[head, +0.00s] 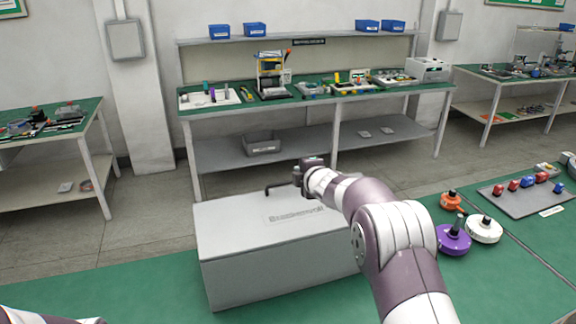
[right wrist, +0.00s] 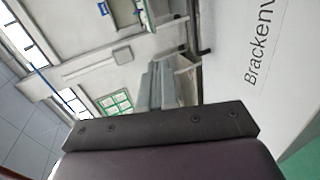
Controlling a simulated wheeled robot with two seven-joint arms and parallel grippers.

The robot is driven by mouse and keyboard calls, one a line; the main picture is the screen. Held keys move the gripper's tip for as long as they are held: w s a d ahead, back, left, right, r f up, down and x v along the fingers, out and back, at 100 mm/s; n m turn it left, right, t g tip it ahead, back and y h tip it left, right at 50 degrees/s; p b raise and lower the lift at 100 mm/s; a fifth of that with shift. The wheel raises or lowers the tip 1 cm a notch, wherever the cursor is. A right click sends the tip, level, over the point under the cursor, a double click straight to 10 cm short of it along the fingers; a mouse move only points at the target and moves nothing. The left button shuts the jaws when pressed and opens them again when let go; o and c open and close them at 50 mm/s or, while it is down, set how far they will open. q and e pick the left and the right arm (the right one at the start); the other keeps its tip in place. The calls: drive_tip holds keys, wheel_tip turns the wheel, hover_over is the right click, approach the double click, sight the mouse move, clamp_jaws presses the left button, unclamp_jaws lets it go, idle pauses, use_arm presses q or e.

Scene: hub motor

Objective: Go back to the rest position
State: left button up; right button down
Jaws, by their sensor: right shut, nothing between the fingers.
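My right arm reaches in from the lower right, over the large light-grey box (head: 270,262) on the green table. My right gripper (head: 284,187) is at the far edge of the box lid, shut and empty. Whether it touches the lid is not clear. The box's lettered face (right wrist: 265,80) shows there on the right. Only a piece of my left arm shows at the bottom left corner of the head view; its gripper is out of view.
Purple (head: 453,239), white (head: 484,229) and orange (head: 451,200) hub parts stand right of my arm. A grey tray (head: 530,203) with red and blue pieces lies beyond them. The green table (head: 110,288) is bare left of the box. A workbench (head: 350,97) stands behind.

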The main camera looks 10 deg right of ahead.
sight(313, 230)
drive_tip(key=s+f+m+g, duration=0.1)
drive_tip(key=s+f+m, duration=0.1)
drive_tip(key=s+d+f+m+g+h, duration=0.1)
drive_tip(key=f+m, duration=0.1)
drive_tip(key=f, duration=0.1)
drive_tip(key=s+d+f+m+g, duration=0.1)
drive_tip(key=s+f+m, duration=0.1)
drive_tip(key=f, duration=0.1)
drive_tip(key=shift+s+g+h, duration=0.3)
drive_tip(key=shift+h, duration=0.1)
drive_tip(key=s+a+f+m+g, duration=0.1)
drive_tip(key=s+a+m+g, duration=0.1)
drive_tip(key=s, duration=1)
drive_tip(key=s+a+f+m+g, duration=0.2)
drive_tip(key=s+m+g, duration=0.2)
drive_tip(key=s, duration=0.8)
drive_tip(key=s+a+f+m+g+y, duration=0.1)
drive_tip(key=s+m, duration=0.5)
drive_tip(key=s, duration=0.6)
drive_tip(key=shift+a+f+g, duration=0.6)
drive_tip(key=shift+a+g, duration=0.1)
drive_tip(key=shift+g, duration=0.3)
